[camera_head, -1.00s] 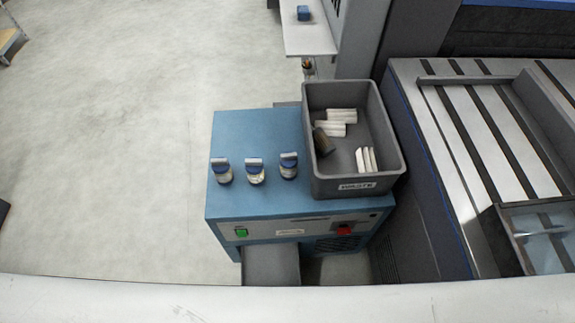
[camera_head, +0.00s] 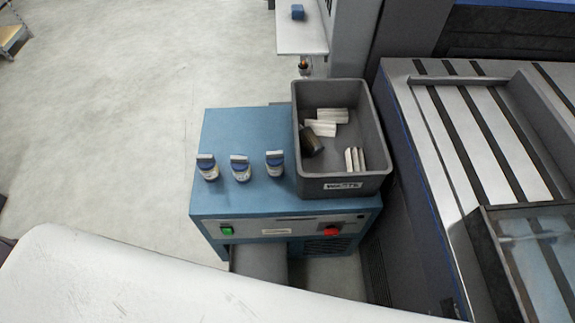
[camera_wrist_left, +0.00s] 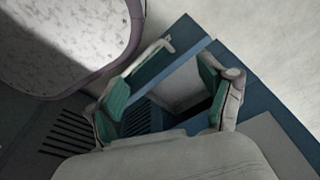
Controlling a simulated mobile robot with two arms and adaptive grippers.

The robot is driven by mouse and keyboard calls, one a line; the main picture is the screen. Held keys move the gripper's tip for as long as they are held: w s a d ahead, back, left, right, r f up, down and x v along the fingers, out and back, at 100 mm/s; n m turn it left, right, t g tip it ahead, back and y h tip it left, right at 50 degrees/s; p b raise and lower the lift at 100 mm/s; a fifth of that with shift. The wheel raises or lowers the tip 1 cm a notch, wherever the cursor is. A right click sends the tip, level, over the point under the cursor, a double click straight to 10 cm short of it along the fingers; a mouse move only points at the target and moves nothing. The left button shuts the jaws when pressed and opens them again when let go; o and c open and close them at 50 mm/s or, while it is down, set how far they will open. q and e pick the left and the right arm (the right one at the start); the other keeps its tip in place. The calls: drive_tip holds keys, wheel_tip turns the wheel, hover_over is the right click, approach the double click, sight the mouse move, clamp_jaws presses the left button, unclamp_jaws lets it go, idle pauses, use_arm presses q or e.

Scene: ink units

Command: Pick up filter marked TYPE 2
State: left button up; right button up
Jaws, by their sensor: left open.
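My right gripper is in neither view.
The blue cabinet (camera_head: 235,130) carries a grey bin (camera_head: 341,188) labelled WASTE, holding white pieces and a dark cylinder. Green (camera_head: 227,230) and red (camera_head: 331,231) switches are on its front. A slatted machine bed (camera_head: 437,130) stands on the right.

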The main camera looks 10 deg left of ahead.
use_arm(q)
drive_tip(key=w+d+r+t+b, duration=0.1)
drive_tip(key=w+r, duration=0.4)
drive_tip(key=r, duration=0.3)
drive_tip(key=w+d+r+t+b, duration=0.15)
drive_tip(key=w+r, duration=0.25)
drive_tip(key=r, duration=0.4)
drive_tip(key=w+r+t+b, duration=0.1)
drive_tip(key=w+r+b, duration=0.1)
drive_tip(key=w+r, duration=0.45)
drive_tip(key=t+h+b, duration=0.1)
drive_tip(key=t+h, duration=0.2)
drive_tip(key=t, duration=0.5)
approach(272, 165)
drive_tip(key=x, duration=0.9)
drive_tip(key=shift+w+f, duration=0.2)
drive_tip(key=shift+w, duration=0.1)
drive_tip(key=shift+b+x, duration=0.55)
drive_tip(key=shift+x, duration=2.2)
drive_tip(key=shift+a, duration=0.2)
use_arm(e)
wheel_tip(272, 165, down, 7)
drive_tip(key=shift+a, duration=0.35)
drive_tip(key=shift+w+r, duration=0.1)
use_arm(q)
drive_tip(key=c, duration=1.3)
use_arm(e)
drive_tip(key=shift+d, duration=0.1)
